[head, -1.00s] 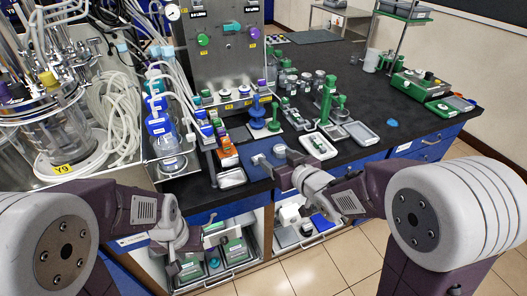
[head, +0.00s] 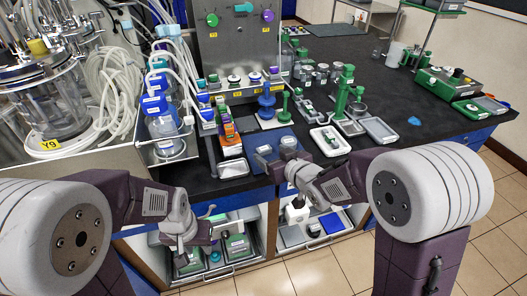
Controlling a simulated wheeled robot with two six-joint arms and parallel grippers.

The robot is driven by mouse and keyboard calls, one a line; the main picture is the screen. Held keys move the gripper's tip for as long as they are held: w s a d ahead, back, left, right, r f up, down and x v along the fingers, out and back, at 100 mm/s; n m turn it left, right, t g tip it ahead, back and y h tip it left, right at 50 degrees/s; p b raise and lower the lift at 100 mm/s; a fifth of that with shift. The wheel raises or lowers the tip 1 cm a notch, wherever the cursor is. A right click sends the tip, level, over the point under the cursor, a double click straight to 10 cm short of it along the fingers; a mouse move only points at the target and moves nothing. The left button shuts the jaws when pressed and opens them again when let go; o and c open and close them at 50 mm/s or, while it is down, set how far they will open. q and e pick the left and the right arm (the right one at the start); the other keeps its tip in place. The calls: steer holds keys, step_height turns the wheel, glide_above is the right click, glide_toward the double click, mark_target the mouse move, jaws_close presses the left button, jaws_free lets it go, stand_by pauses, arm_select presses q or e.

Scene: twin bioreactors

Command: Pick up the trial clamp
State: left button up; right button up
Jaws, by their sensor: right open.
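I cannot single out the trial clamp with certainty. A small green and dark piece (head: 331,138) lies in a white tray (head: 320,149) on the black bench, right of the blue mat (head: 258,137). My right gripper (head: 276,149) is open over the blue mat, left of that tray, with no object visible between its fingers. My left gripper (head: 212,226) hangs low in front of the bench, by the open shelf; its fingers are too small and crowded to read.
A grey tray (head: 379,130) and green stands (head: 343,95) are right of and behind the white tray. Another white tray (head: 233,169) lies left of the mat. Bottles (head: 161,125) and tubing crowd the left.

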mark_target(264, 149)
steer(key=x, duration=0.5)
steer(key=shift+w+d+f+b, duration=0.1)
steer(key=shift+w+b, duration=0.05)
steer(key=shift+b, duration=0.15)
steer(key=shift+d, duration=0.1)
steer(key=shift+c, duration=1.2)
steer(key=c, duration=1.2)
steer(key=shift+o, duration=0.2)
steer(key=shift+r+p, duration=0.95)
steer(key=shift+r, duration=1.4)
steer(key=r+p+v, duration=0.1)
steer(key=p+v, duration=0.2)
steer(key=v, duration=1)
steer(key=shift+w+d+r, duration=0.2)
steer(key=shift+w+d, duration=0.05)
steer(key=shift+d, duration=0.05)
